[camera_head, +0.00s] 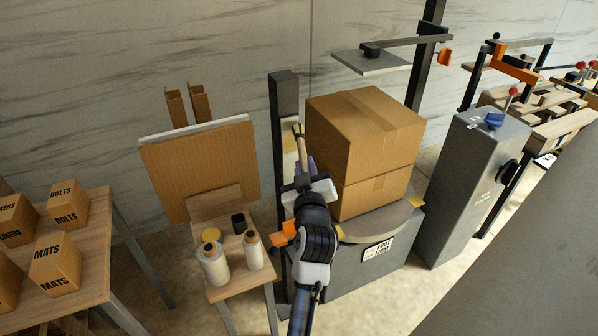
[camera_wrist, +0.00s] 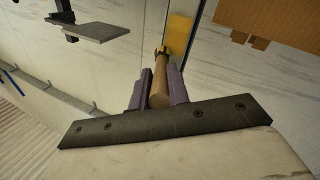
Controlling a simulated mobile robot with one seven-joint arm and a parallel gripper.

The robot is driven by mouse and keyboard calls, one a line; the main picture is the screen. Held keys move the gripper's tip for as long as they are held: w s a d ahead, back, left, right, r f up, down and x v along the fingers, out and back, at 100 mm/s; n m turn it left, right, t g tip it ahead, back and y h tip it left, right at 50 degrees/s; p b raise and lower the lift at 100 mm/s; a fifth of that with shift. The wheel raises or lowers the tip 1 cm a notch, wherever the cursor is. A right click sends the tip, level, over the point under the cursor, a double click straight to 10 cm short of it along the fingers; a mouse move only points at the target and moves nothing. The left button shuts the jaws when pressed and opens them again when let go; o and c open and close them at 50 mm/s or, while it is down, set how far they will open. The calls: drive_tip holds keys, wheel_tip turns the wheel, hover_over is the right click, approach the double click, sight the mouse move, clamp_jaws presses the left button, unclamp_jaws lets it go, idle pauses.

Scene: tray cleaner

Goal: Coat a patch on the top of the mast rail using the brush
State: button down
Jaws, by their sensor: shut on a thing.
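My gripper (camera_head: 303,172) is shut on the brush (camera_head: 301,146), which points up and away from the wrist. In the wrist view the brush's wooden handle (camera_wrist: 159,90) sits between the purple fingers of my gripper (camera_wrist: 160,88). The dark upright mast rail (camera_head: 284,100) stands left of the stacked cartons, with a pale strip on its face. In the wrist view a yellow patch (camera_wrist: 180,36) shows on that strip, just beyond the brush tip. The brush tip overlaps the rail in both views; I cannot tell whether it touches.
Two stacked cartons (camera_head: 350,135) stand on a round turntable (camera_head: 372,224) close to the right of my gripper. A small table (camera_head: 230,290) with rolls and a dark pot stands at the left. A grey plate on an arm (camera_head: 370,62) hangs above the cartons.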

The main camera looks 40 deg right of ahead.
drive_tip(key=shift+s+a+f, duration=0.1)
drive_tip(key=shift+s, duration=0.4)
drive_tip(key=shift+s+a+b, duration=0.2)
drive_tip(key=shift+s, duration=0.6)
drive_tip(key=shift+s+a+b, duration=0.15)
drive_tip(key=shift+s+a, duration=0.05)
drive_tip(key=shift+s, duration=0.6)
drive_tip(key=shift+s+a+b, duration=0.2)
drive_tip(key=shift+s, duration=0.7)
